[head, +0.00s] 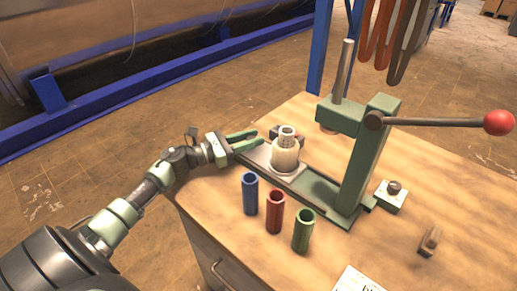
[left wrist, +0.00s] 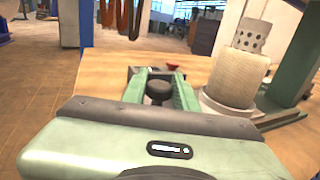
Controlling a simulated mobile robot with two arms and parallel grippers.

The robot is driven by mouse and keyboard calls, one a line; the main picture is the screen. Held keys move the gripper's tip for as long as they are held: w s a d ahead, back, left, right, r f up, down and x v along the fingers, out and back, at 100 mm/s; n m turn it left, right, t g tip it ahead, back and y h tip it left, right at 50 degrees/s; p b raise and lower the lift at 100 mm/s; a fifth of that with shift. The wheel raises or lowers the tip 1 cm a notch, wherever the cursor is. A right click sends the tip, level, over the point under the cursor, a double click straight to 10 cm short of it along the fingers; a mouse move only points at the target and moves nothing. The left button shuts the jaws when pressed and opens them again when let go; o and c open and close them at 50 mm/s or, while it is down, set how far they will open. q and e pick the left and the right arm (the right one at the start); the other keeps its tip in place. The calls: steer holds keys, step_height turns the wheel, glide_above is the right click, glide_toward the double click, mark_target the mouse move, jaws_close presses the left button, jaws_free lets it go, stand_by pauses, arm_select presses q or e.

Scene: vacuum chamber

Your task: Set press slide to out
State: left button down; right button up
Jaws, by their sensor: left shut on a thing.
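The green arbor press (head: 362,150) stands on the wooden workbench. Its press slide (head: 256,155) is a flat grey plate reaching left from the press base. A pale cylindrical fixture with a grey perforated sleeve (head: 286,150) stands upright on the slide, to the left of the ram (head: 343,75) and not under it. It also shows in the left wrist view (left wrist: 237,75). My left gripper (head: 254,139) is at the slide's outer end. In the left wrist view its fingers are shut on a black round knob (left wrist: 159,88). My right gripper is out of view.
Blue (head: 250,194), red (head: 275,212) and green (head: 303,230) tubes stand near the slide's front side. The press lever (head: 440,122) with its red ball sticks out right. A small block (head: 430,241) and a paper (head: 358,281) lie on the bench.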

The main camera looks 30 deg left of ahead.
arm_select(q)
steer(key=shift+w+a+r, duration=0.1)
steer(key=shift+a, duration=0.15)
steer(key=c, duration=1.1)
jaws_free()
steer(key=shift+a, duration=0.1)
steer(key=shift+s+a+f, duration=0.15)
steer(key=shift+s+f, duration=0.05)
steer(key=shift+s, duration=0.25)
steer(key=b+v, duration=0.1)
steer(key=v, duration=0.6)
steer(key=shift+a+r+b, duration=0.1)
steer(key=shift+b, duration=0.2)
